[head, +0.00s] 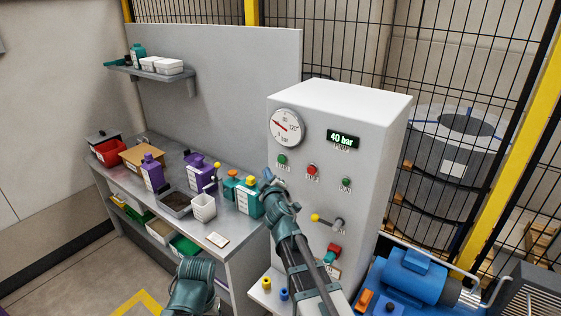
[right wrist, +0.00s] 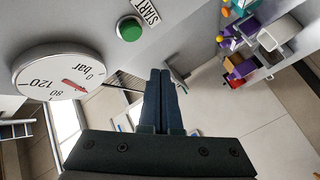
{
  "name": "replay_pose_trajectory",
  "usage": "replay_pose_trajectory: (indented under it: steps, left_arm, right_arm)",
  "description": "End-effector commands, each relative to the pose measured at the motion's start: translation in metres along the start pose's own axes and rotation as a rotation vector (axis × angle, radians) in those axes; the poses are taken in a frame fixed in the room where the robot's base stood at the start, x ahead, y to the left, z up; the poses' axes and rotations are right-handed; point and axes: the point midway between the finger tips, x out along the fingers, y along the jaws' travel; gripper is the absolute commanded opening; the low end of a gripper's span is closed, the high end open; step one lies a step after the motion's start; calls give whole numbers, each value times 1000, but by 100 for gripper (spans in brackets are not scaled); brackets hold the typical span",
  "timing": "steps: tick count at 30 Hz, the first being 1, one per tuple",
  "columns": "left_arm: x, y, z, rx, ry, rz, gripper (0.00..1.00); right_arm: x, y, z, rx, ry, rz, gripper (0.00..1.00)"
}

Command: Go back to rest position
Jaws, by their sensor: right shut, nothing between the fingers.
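In the head view the display (head: 343,139) reads 40 bar. A teal part of my left arm shows at the bottom; the left gripper cannot be seen.
A yellow-knobbed lever (head: 328,221) juts from the cabinet. A blue motor (head: 410,280) stands at lower right, before the mesh fence.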

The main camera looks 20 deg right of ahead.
Motion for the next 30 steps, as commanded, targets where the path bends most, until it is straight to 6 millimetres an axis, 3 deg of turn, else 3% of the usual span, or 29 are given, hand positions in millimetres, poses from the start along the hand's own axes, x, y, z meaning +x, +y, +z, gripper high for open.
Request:
replay_pose_trajectory:
  steps: [6, 8, 11, 17, 21, 25, 30]
  left_arm:
    - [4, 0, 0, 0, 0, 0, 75]
    - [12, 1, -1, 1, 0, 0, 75]
    - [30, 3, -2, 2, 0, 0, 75]
    - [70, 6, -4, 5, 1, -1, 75]
    - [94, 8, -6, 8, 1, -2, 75]
    - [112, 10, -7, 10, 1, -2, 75]
    - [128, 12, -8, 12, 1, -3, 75]
  right_arm:
    - [-2, -6, 5, 11, -19, -4, 0]
    - [-7, -18, 14, 35, -60, -12, 0]
    - [-24, -54, 43, 103, -191, -49, 0]
    - [-93, -161, 108, 249, -562, -228, 0]
    - [-158, -233, 138, 296, -800, -398, 0]
    - [-222, -285, 155, 301, -991, -564, 0]
    - [-290, -325, 162, 276, -1166, -741, 0]
